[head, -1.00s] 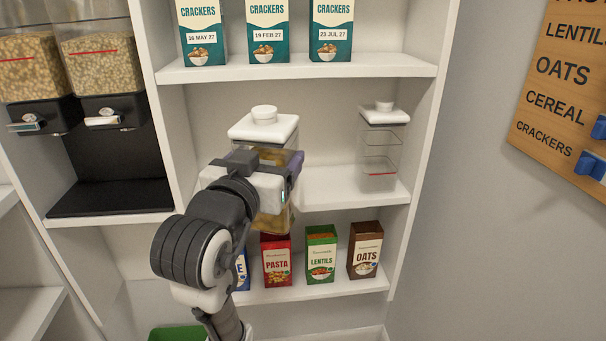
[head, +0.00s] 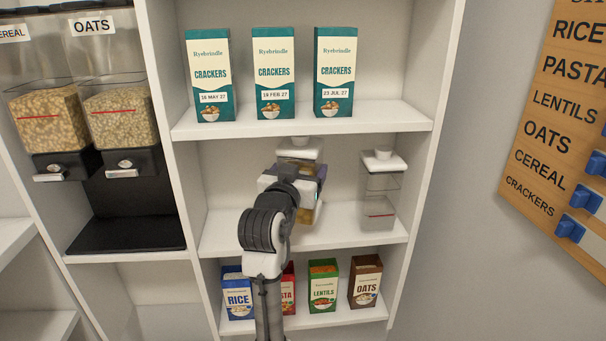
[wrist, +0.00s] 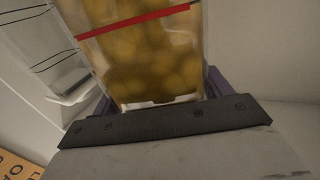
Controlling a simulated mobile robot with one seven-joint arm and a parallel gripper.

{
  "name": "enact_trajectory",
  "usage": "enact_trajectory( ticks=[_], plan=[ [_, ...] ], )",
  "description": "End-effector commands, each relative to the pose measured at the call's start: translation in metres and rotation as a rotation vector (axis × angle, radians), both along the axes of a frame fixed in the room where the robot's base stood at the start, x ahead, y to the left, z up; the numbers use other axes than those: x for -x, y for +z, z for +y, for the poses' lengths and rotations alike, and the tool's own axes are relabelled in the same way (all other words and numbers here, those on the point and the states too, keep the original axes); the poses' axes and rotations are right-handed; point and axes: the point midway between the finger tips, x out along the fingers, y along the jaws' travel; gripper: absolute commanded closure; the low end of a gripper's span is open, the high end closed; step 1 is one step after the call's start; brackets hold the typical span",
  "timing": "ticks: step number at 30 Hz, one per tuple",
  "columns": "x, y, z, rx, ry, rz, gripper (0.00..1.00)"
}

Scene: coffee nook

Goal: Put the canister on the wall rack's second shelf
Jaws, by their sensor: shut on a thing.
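The canister (head: 314,155) is clear with a white lid and a knob, and holds yellowish contents. It also fills the middle of the wrist view (wrist: 150,55), where a red line crosses its wall. My gripper (head: 294,180) is shut on it, with a finger on each side. The canister is at the middle shelf (head: 225,235) of the wall rack, left of another canister. My arm hides its lower part in the head view, so I cannot tell whether its base touches the shelf.
A near-empty clear canister (head: 381,190) with a white lid stands on the same shelf at right. Cracker boxes (head: 273,75) stand on the shelf above. Rice (head: 237,295), pasta, lentils (head: 323,287) and oats (head: 366,282) boxes stand below. Dispensers (head: 120,115) are at left.

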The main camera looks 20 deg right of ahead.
Motion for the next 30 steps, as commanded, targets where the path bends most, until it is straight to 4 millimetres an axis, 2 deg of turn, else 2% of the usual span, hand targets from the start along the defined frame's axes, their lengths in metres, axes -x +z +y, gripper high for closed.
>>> enact_trajectory(
  ticks=[3, 7, 17, 29, 30],
  plan=[
    [-0.013, 0.003, -0.010, 0.002, 0.000, -0.004, 0.65],
    [-0.018, 0.001, -0.014, 0.002, 0.001, -0.004, 0.65],
    [-0.017, -0.031, -0.014, 0.004, 0.000, -0.002, 0.65],
    [-0.017, -0.037, -0.014, 0.004, 0.001, -0.003, 0.65],
    [-0.018, -0.039, -0.014, 0.001, 0.001, 0.001, 0.21]
  ],
)
